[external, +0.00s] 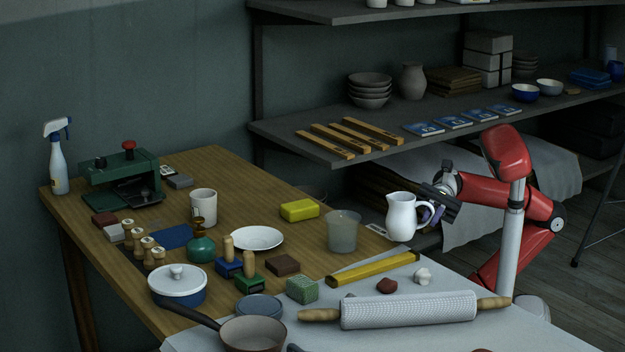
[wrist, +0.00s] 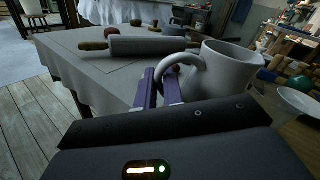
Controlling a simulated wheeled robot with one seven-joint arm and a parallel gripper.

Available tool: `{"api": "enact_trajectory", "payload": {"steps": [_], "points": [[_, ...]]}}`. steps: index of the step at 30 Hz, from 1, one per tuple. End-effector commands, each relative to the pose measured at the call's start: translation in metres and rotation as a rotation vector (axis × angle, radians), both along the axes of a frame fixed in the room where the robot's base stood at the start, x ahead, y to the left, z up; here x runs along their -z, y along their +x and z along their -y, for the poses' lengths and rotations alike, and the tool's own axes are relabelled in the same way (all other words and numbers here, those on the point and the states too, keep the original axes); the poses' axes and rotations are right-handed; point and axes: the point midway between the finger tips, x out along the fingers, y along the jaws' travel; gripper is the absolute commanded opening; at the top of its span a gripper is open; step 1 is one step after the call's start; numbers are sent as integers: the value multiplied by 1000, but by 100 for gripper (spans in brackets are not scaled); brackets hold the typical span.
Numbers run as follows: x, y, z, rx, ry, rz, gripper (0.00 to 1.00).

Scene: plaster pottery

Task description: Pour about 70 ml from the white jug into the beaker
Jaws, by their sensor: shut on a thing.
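The white jug (external: 401,217) is upright near the right edge of the wooden table in the external view. My gripper (external: 432,212) is shut on its handle from the right. The wrist view shows the purple fingers of my gripper (wrist: 160,88) at the handle of the jug (wrist: 225,72). The beaker (external: 342,231), translucent and pale, stands on the table just left of the jug, with a gap between them. Whether the jug's base touches a surface is unclear. The liquid inside the jug is hidden.
A yellow level-like bar (external: 373,268) and a textured rolling pin (external: 408,309) lie in front of the jug. A yellow block (external: 299,210) and a white plate (external: 256,238) lie left of the beaker. A shelf (external: 330,145) with boards and bowls is behind.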

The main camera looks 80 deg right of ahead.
Motion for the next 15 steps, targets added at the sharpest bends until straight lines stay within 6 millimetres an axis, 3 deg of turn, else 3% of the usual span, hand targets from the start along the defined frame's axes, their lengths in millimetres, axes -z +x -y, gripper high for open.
{"api": "enact_trajectory", "payload": {"steps": [4, 15], "points": [[8, 0, 0, 1, 2, 2, 0], [7, 1, 0, -5, -2, -6, 0]]}}
